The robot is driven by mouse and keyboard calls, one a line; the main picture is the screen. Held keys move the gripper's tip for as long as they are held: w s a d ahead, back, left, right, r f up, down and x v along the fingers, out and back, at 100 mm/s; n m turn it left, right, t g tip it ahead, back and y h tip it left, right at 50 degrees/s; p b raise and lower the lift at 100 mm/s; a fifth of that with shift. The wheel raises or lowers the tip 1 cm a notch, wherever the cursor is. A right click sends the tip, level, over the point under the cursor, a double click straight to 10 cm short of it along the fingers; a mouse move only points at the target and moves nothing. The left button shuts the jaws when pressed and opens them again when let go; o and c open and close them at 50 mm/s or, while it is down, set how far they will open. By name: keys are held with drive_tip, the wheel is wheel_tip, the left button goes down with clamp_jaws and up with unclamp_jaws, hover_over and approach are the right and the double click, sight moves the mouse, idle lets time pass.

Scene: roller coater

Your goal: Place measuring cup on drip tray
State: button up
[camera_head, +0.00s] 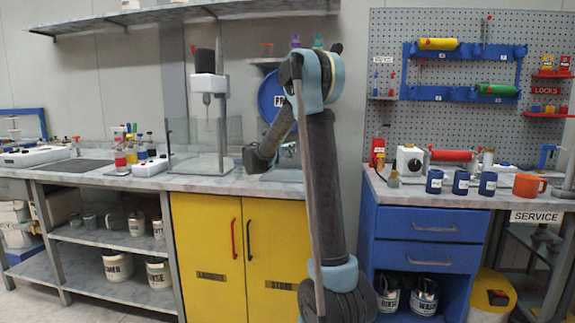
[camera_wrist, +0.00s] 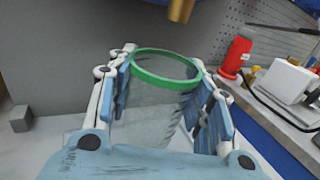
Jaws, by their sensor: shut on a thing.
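The measuring cup (camera_wrist: 152,108) is a clear vessel with a green rim. It is between the fingers of my gripper (camera_wrist: 170,76) in the wrist view, and the fingers are shut on its sides. I cannot make out any contents. A grey tray-like piece (camera_head: 284,175) on the counter under the blue drum may be the drip tray. My arm partly covers it.
A brass tap (camera_wrist: 181,9) is just above and beyond the cup. The blue drum (camera_head: 268,98) stands behind my arm. A clear-shielded stand (camera_head: 208,135) is to the left. A red bottle (camera_wrist: 237,55) and a white device (camera_wrist: 284,85) are to the right.

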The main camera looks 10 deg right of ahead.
sight(286, 160)
wheel_tip(286, 160, down, 6)
drive_tip(key=shift+s+f, duration=0.1)
drive_tip(key=shift+s, duration=0.05)
drive_tip(key=shift+w+f, duration=0.2)
drive_tip(key=shift+f, duration=0.1)
drive_tip(key=o, duration=1)
drive_tip(key=v, duration=1.2)
